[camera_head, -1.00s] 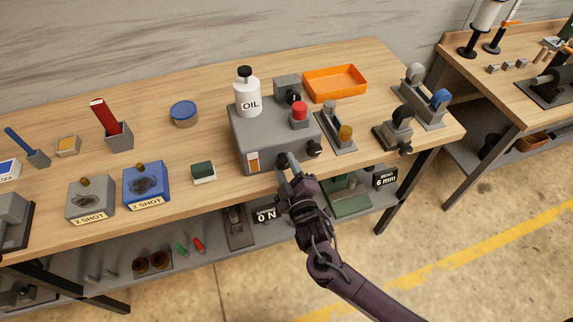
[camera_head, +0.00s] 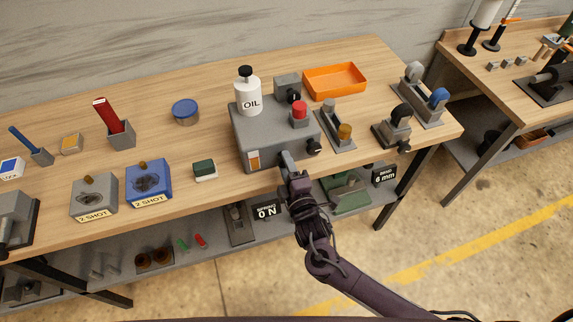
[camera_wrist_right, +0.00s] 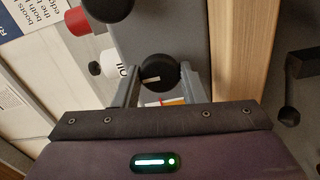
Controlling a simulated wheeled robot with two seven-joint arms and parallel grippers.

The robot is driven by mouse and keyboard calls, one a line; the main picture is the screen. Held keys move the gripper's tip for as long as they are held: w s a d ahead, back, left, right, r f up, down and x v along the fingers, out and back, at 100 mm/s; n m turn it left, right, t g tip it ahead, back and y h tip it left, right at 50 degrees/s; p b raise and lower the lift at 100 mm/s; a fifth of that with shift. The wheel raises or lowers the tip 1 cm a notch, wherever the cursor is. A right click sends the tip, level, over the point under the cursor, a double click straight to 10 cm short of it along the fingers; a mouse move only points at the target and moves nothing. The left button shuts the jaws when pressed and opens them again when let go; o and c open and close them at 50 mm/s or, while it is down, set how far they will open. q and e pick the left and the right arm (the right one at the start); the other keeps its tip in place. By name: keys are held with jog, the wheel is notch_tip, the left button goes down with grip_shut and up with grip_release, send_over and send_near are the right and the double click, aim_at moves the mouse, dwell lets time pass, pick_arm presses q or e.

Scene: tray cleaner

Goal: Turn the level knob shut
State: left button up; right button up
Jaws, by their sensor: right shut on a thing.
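The grey oil unit (camera_head: 247,130) stands at the front edge of the bench, with a white bottle marked OIL (camera_head: 249,101) on top. A small orange and white level window (camera_head: 253,159) is on its front face. My right gripper (camera_head: 286,158) is at that front face, right of the window, and hides the knob there in the head view. In the right wrist view the black round level knob (camera_wrist_right: 159,73), with a white mark, sits between the two fingers of my right gripper (camera_wrist_right: 160,84), which is shut on it. My left gripper is not in view.
Another black knob (camera_head: 314,146) is close by on the unit's right. A red button (camera_head: 299,113) is on top. A lever fixture (camera_head: 337,131) stands to the right, and a green-topped block (camera_head: 204,170) lies to the left. A shelf runs below the bench.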

jog(key=o, duration=1)
jog(key=b+v, duration=0.1)
jog(key=v, duration=0.7)
jog(key=shift+b, duration=0.4)
